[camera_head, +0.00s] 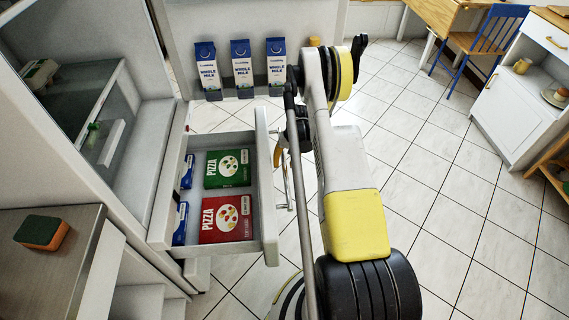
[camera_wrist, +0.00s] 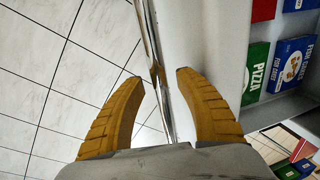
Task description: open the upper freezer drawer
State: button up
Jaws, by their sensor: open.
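The upper freezer drawer (camera_head: 265,190) is pulled well out of the fridge in the head view. It holds a green pizza box (camera_head: 227,168), a red pizza box (camera_head: 226,218) and blue boxes (camera_head: 187,171) along its left side. My gripper (camera_wrist: 160,78) is open at the drawer's front. In the wrist view its two yellow fingers stand on either side of the thin metal handle (camera_wrist: 150,35), with gaps showing between them and the bar. The drawer front (camera_wrist: 207,35) is right of the handle there. My arm partly hides the gripper in the head view.
The open fridge door (camera_head: 178,25) carries milk cartons (camera_head: 241,66) behind the drawer. A counter (camera_head: 55,270) with a sponge (camera_head: 42,231) is at lower left. Tiled floor (camera_head: 430,180) is clear to the right, up to a white cabinet (camera_head: 515,110) and blue chair (camera_head: 490,45).

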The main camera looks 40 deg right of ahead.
notch_tip(320, 180, up, 12)
jog(key=s+d, duration=0.1)
jog(key=d, duration=0.1)
jog(key=shift+s, duration=0.15)
jog(key=shift+a, duration=0.1)
dwell(0.4)
jog(key=a+r+n+t+h, duration=0.1)
jog(key=a+r+n, duration=0.1)
jog(key=a+r, duration=0.75)
jog(key=a+r+n+t+h, duration=0.1)
jog(key=a+r, duration=0.6)
jog(key=r, duration=0.6)
jog(key=s+a+r+n+t, duration=0.2)
jog(key=s+a+r, duration=0.2)
jog(key=s+a, duration=0.4)
jog(key=s+a+r+n+t, duration=0.2)
jog(key=s+a+r, duration=0.2)
jog(key=s+a, duration=0.5)
jog(key=shift+s, duration=0.15)
